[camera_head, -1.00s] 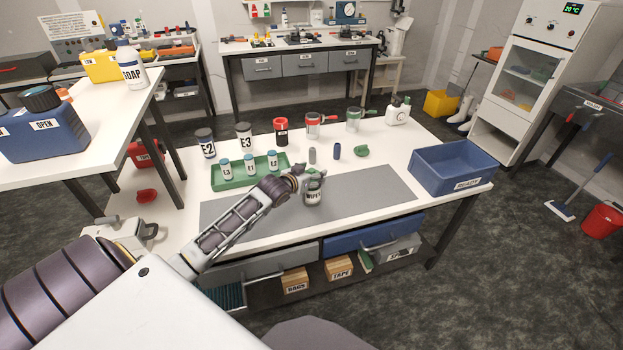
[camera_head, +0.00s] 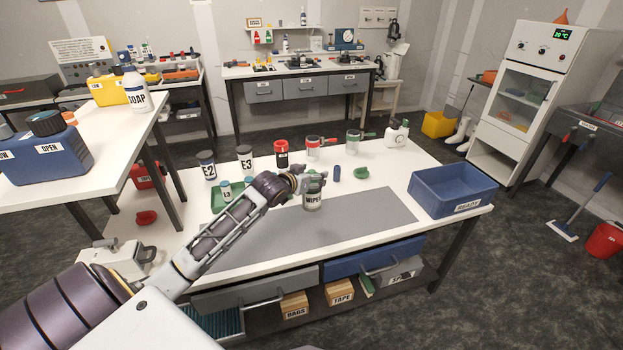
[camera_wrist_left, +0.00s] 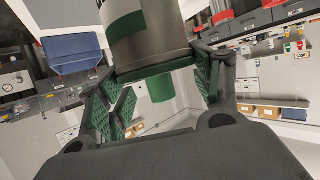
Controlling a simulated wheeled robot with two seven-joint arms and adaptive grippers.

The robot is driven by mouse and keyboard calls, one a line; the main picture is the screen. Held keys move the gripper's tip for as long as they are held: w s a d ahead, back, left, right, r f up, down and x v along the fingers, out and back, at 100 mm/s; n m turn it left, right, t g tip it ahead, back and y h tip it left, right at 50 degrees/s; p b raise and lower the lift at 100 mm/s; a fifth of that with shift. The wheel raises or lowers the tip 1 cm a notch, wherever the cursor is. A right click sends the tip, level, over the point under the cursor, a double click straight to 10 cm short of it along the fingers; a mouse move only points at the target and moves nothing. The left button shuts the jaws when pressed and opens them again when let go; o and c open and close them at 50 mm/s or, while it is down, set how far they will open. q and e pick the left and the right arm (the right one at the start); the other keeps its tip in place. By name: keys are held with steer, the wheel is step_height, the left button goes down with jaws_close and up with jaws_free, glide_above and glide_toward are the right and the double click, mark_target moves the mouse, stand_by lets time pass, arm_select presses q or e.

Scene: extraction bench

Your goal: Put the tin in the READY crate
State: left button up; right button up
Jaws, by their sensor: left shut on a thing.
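The tin (camera_head: 313,201) is a small grey can with a white WIPES label and a green top. It is upright over the grey mat, and the gap below it is hard to judge. My left gripper (camera_head: 314,180) is shut on its upper part. In the left wrist view the tin (camera_wrist_left: 155,45) is between my left gripper's fingers (camera_wrist_left: 158,85), green end toward the palm. The READY crate (camera_head: 428,199) is a blue open box at the table's right end, to the right of the tin and apart from it. My right gripper is not in view.
Jars E2 (camera_head: 207,166) and E3 (camera_head: 245,160), a red-lidded jar (camera_head: 281,154) and two more cans stand along the back. A small blue cylinder (camera_head: 337,174) and a green item (camera_head: 361,173) lie behind the mat (camera_head: 370,215). The mat's right part is clear.

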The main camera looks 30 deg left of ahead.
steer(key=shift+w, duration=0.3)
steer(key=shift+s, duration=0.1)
